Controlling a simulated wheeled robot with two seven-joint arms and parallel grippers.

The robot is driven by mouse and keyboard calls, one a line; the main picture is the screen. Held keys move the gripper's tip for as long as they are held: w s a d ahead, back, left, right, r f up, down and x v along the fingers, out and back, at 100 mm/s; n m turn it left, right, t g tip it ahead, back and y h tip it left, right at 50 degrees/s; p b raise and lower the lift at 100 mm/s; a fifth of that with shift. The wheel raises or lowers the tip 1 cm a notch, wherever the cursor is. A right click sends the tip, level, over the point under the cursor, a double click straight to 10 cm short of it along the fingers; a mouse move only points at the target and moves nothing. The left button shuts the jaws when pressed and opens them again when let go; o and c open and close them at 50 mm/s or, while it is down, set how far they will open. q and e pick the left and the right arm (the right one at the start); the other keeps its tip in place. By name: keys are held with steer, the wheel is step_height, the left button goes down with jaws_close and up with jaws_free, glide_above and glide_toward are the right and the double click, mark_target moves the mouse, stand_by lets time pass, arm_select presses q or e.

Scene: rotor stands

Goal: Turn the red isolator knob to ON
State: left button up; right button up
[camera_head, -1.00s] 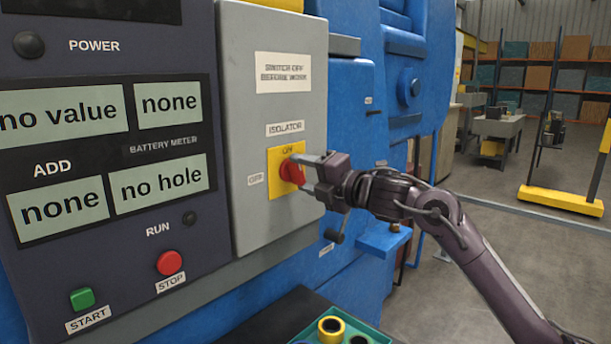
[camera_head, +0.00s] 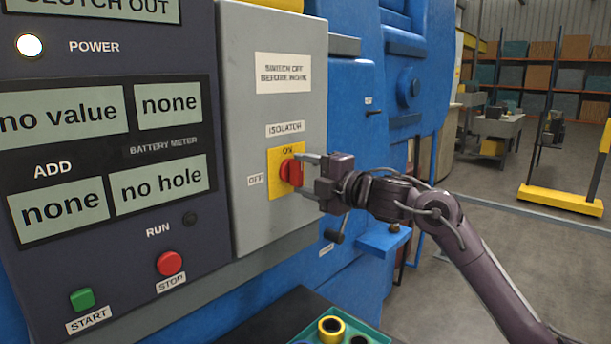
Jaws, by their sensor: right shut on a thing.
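The red isolator knob (camera_head: 289,172) sits on a yellow plate (camera_head: 275,187) on the grey isolator box (camera_head: 262,110). ON is marked at the top of the plate and OFF on a label at its left. The knob's grip looks about upright, towards ON. My right gripper (camera_head: 304,173) reaches in from the right and is shut on the knob, one finger above and one below. My left gripper is not in view.
The dark control panel at left has a green START button (camera_head: 82,299) and a red STOP button (camera_head: 169,263). A green tray (camera_head: 375,336) with rings stands at the bottom. Open floor lies at right.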

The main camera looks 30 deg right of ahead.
steer(key=o, duration=1)
steer(key=shift+d, duration=0.1)
steer(key=shift+s+f, duration=0.1)
steer(key=shift+s, duration=0.15)
steer(key=b+v, duration=0.5)
steer(key=v, duration=0.2)
steer(key=shift+s+d, duration=0.1)
steer(key=shift+s, duration=0.05)
